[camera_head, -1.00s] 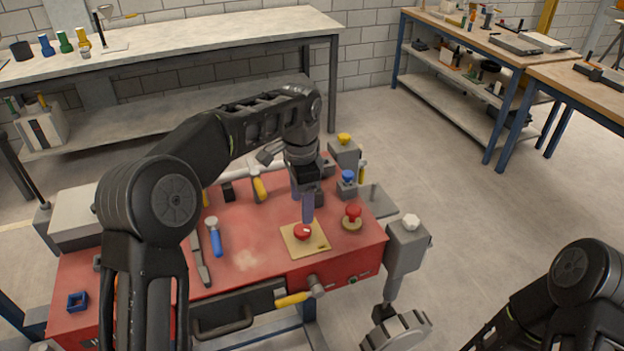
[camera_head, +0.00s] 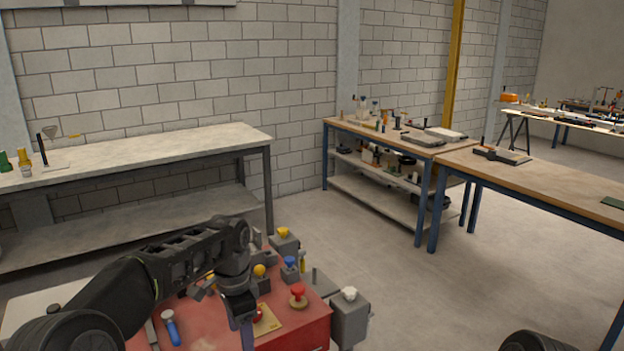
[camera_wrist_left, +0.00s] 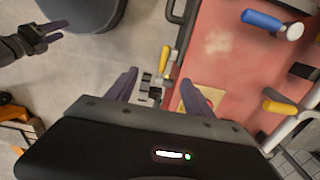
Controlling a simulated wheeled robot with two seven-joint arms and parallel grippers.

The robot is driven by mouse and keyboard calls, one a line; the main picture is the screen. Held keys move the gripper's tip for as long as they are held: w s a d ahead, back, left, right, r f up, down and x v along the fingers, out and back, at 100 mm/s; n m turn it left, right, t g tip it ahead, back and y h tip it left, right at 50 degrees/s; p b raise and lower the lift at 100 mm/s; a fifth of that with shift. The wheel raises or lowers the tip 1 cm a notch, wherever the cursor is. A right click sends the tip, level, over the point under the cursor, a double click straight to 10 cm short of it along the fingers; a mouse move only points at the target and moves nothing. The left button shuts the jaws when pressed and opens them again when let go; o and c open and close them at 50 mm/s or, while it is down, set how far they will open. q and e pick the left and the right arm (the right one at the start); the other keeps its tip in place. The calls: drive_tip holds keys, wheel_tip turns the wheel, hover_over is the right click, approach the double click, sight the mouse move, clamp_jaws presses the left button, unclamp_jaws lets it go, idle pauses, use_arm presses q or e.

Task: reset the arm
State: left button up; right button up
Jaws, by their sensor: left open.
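My left arm comes in from the lower left in the head view. My left gripper (camera_head: 243,322) points down over the red workbench (camera_head: 290,338), beside a yellow plate (camera_head: 270,322) with a red button (camera_head: 258,315), which the gripper partly covers. In the left wrist view the fingers of my left gripper (camera_wrist_left: 160,92) are spread with nothing between them. Part of the yellow plate (camera_wrist_left: 211,96) shows behind one finger. My right gripper (camera_wrist_left: 48,33) shows small at the upper left of the wrist view; its opening is unclear.
A red knob (camera_head: 298,292), a blue knob (camera_head: 290,262) and a yellow knob (camera_head: 283,233) stand near the workbench's right side. A blue-handled hammer (camera_head: 170,325) lies at left; it also shows in the wrist view (camera_wrist_left: 262,20). Open floor (camera_head: 440,300) lies to the right.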

use_arm(q)
drive_tip(key=s+d+f+n+h, duration=0.1)
drive_tip(key=s+d+f, duration=0.15)
drive_tip(key=f, duration=0.45)
drive_tip(key=s+d+f+n+h, duration=0.1)
drive_tip(key=s+d+f+n, duration=0.15)
drive_tip(key=f, duration=0.55)
drive_tip(key=s+d+f+n+h, duration=0.1)
drive_tip(key=s+f, duration=0.2)
drive_tip(key=f, duration=0.4)
drive_tip(key=s+d+f+n, duration=0.1)
drive_tip(key=s+f+n, duration=0.3)
drive_tip(key=s, duration=0.7)
drive_tip(key=s+f+n+h, duration=0.1)
drive_tip(key=s+f+n, duration=0.4)
drive_tip(key=s, duration=0.7)
wheel_tip(320, 180, down, 3)
drive_tip(key=shift+s+d+r+t, duration=0.15)
drive_tip(key=shift+s+d+t, duration=0.15)
drive_tip(key=shift+d, duration=0.05)
